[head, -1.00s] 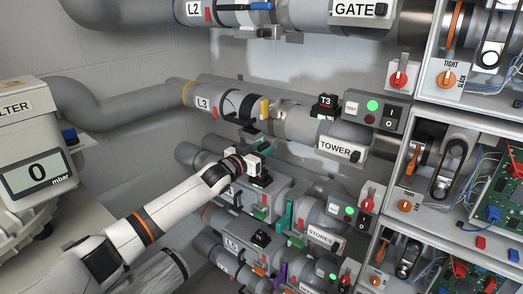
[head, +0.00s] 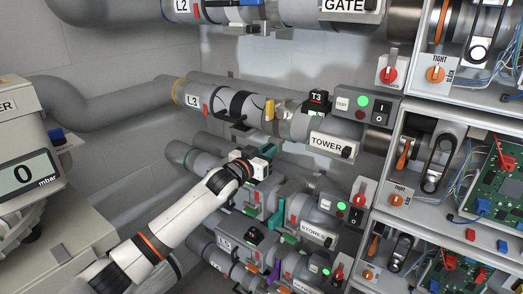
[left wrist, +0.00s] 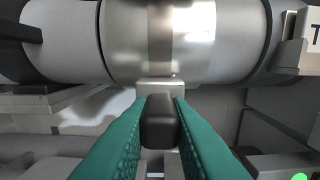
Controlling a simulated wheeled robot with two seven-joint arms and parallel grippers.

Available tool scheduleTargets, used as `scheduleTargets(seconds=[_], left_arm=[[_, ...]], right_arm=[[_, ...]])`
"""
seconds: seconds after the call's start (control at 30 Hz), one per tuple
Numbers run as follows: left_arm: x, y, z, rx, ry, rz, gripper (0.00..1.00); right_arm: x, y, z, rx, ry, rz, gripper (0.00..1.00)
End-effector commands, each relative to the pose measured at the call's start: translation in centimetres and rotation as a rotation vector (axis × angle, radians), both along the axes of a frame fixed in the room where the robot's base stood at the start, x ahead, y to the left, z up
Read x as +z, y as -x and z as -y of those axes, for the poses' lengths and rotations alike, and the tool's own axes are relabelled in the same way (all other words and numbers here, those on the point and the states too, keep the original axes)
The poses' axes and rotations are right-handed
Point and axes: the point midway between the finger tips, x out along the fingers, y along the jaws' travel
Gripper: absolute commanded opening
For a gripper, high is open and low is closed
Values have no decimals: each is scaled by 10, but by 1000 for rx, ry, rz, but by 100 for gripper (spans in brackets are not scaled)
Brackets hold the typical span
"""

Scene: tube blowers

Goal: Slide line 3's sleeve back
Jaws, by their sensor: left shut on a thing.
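Line 3 is the grey pipe labelled L3 (head: 193,100), running to the TOWER label (head: 327,145). A black band (head: 239,104) and a yellow tab (head: 268,110) sit along it. My left gripper (head: 267,148) is just below this pipe, its fingertips hard to make out in the head view. In the left wrist view its teal fingers (left wrist: 160,115) are shut on a dark knob (left wrist: 159,127). The knob hangs from a small light block under a silver sleeve (left wrist: 200,45) with a brownish band. My right gripper is not in view.
The T3 box (head: 318,101) and a switch box with a green light (head: 362,102) stand right of the sleeve. More pipes run above and below. A pressure gauge (head: 27,175) reading 0 mbar is at left. Open cabinets with boards (head: 491,175) fill the right.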

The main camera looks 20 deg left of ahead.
Motion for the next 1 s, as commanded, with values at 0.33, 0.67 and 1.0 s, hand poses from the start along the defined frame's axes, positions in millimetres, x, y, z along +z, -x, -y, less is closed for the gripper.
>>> scheduleTargets(seconds=[0.33, 0.67, 1.0], left_arm=[[-3, 1, 2, -3, 2, -4, 40], [-4, 9, -2, -3, 2, -3, 40], [-6, 66, -21, -4, -1, -3, 40]], right_arm=[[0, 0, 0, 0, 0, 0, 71], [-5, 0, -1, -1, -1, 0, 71], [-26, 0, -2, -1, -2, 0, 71]])
